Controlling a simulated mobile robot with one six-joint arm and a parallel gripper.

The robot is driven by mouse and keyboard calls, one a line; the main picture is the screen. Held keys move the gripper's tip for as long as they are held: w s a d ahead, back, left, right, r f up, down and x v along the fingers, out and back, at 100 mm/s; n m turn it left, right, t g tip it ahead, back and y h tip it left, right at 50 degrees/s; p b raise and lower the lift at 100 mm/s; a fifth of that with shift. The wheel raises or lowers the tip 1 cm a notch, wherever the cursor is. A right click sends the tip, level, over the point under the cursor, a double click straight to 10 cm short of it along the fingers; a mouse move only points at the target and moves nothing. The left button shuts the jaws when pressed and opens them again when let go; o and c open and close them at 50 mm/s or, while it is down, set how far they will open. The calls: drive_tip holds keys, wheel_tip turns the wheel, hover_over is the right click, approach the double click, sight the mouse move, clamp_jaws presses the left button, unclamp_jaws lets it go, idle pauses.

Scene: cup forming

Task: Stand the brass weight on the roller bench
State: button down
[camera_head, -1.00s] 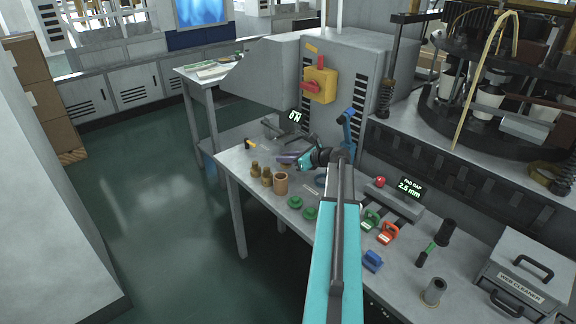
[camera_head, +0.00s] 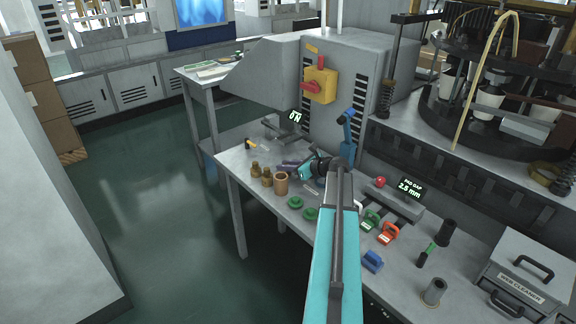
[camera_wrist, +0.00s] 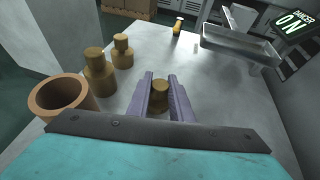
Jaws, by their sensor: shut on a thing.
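My gripper (camera_wrist: 159,98) has its two purple fingers closed on a brass weight (camera_wrist: 160,92), whose round top shows between the fingertips in the wrist view. In the head view my gripper (camera_head: 290,165) is low over the grey bench (camera_head: 237,166); the held weight is hard to make out there. I cannot tell whether its base touches the bench top. Two other brass pieces with narrower necks, a nearer one (camera_wrist: 99,74) and a farther one (camera_wrist: 123,52), stand upright left of my gripper.
A hollow copper-brown cup (camera_wrist: 60,98) stands at the left, near the brass pieces. A metal tray (camera_wrist: 240,50) and a small yellow item (camera_wrist: 178,27) lie farther along the bench. Green rings (camera_head: 310,213) and coloured clips (camera_head: 388,233) are on the bench's nearer part.

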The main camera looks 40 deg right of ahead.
drive_tip(key=c, duration=1.6)
unclamp_jaws()
drive_tip(key=v, duration=1.2)
drive_tip(key=shift+r, duration=0.1)
